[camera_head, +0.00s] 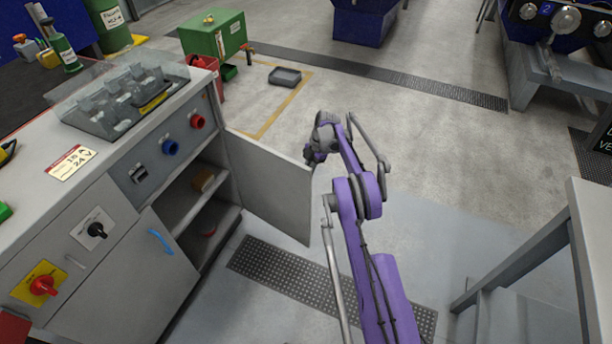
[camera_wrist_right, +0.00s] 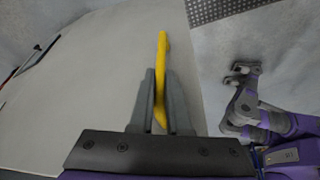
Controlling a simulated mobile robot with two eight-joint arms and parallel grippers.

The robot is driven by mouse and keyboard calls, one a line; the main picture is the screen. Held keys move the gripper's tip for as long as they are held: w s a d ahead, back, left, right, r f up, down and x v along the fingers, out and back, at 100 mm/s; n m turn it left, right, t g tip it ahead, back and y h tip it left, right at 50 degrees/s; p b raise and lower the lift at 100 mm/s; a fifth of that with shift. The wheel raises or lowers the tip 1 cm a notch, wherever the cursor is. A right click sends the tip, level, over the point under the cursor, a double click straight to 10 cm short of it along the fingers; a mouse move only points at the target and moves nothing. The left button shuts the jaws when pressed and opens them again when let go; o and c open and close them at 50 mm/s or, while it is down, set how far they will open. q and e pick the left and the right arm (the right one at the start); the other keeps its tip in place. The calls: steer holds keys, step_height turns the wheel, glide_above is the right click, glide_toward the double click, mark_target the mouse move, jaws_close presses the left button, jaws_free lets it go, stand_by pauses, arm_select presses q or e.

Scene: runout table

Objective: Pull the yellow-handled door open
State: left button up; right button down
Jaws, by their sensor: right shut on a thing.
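The cabinet door (camera_head: 272,188) stands swung wide open from the grey cabinet (camera_head: 120,245). My right gripper (camera_head: 313,156) is at the door's outer edge in the head view, where the handle is hidden. In the right wrist view the yellow handle (camera_wrist_right: 161,55) stands upright on the pale door panel (camera_wrist_right: 90,70), and my right gripper (camera_wrist_right: 160,95) is shut on it, one finger on each side. Another purple arm end (camera_wrist_right: 240,90) shows at the right of the wrist view, apart from the door; its jaw state is unclear. No left arm shows in the head view.
The open cabinet shows shelves with a small brown box (camera_head: 207,180). A second door with a blue handle (camera_head: 160,242) is shut. A grey bench (camera_head: 590,230) stands at the right. A black tray (camera_head: 285,76) and green box (camera_head: 213,34) lie beyond. Floor around the door is clear.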

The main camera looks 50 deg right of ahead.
steer(key=c, duration=0.9)
jaws_free()
steer(key=p+v, duration=0.1)
steer(key=v, duration=0.9)
steer(key=shift+d+r+p, duration=0.2)
steer(key=shift+r+p, duration=0.2)
